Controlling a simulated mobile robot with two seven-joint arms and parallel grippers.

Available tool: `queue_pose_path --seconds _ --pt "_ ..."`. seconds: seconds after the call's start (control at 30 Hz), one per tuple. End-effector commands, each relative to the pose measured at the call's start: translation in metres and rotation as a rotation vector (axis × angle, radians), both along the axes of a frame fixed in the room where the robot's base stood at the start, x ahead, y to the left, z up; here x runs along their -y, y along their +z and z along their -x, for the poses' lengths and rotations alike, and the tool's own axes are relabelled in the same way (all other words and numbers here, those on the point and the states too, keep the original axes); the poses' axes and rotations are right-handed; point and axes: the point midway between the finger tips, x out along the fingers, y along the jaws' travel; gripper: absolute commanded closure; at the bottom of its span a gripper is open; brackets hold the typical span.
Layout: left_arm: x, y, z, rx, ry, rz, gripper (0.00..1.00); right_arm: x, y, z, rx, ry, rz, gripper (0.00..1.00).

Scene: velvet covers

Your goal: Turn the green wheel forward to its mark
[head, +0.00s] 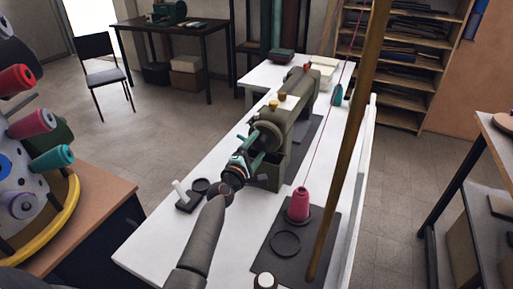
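The wheel (268,136) is a dull grey-green disc on the near end of an olive sewing machine (296,103), which stands on a long white table. My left gripper (254,148), with teal parts, is at the wheel's near left side. Its fingers overlap the wheel in the head view and hide part of it. I cannot tell whether they touch the rim or how far apart they are. No mark for the wheel can be made out. My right gripper is not in view.
A pink thread cone (299,205) and a black ring (285,243) rest on a dark mat at the right. A brown pole (345,140) slants across the view. A small white-topped stand (181,192) is left of my arm. The white table's (150,243) front left is clear.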

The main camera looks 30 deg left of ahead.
Motion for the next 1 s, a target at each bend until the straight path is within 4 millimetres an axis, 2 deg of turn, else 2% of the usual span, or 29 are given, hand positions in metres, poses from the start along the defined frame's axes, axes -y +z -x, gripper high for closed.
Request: queue_pose_path --seconds 0.27,0.43,0.57,0.7,1.0 --pt "0.000 0.000 0.000 0.000 0.000 -0.001 0.13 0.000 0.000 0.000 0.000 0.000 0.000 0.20" --pt "0.001 0.001 0.009 -0.001 0.000 -0.002 0.13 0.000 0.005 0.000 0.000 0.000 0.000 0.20" --pt "0.002 0.002 0.028 -0.002 -0.001 -0.003 0.13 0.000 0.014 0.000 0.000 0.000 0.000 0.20" --pt "0.004 0.002 0.054 -0.003 -0.001 -0.002 0.13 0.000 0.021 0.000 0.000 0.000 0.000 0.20" --pt "0.006 0.000 0.105 -0.002 -0.001 -0.001 0.13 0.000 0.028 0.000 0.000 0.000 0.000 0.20"
